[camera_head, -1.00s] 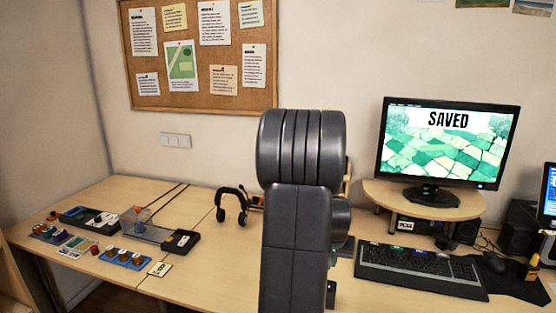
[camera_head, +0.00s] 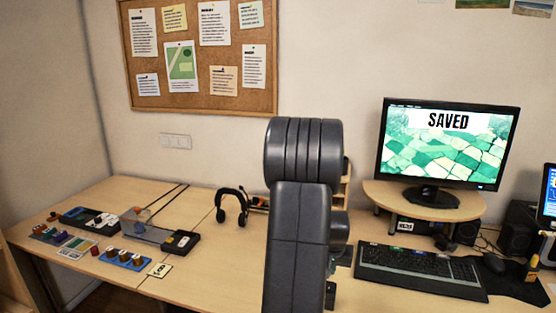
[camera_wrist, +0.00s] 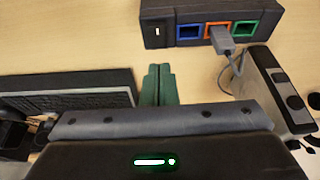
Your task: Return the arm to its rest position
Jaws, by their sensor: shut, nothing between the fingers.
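My gripper (camera_wrist: 157,86) shows in the wrist view as two green fingers side by side, shut and empty above the bare desk. In the head view my dark arm stands upright in the middle, and the gripper is hidden. A dark box (camera_wrist: 158,36) at the top of the wrist view has a blue port (camera_wrist: 188,34), an orange port (camera_wrist: 214,27) and a green port (camera_wrist: 245,28). A grey plug (camera_wrist: 223,42) sits at the orange port with its cable trailing down. The fingers are apart from box and plug.
A keyboard (camera_head: 420,268) lies right of my arm, below a monitor (camera_head: 443,145) reading "SAVED". A headset (camera_head: 231,207) and small devices, including a blue tray (camera_head: 122,261), lie left. A pale-and-black device (camera_wrist: 272,85) is right of the fingers. Bare desk (camera_head: 205,275) lies left of my arm.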

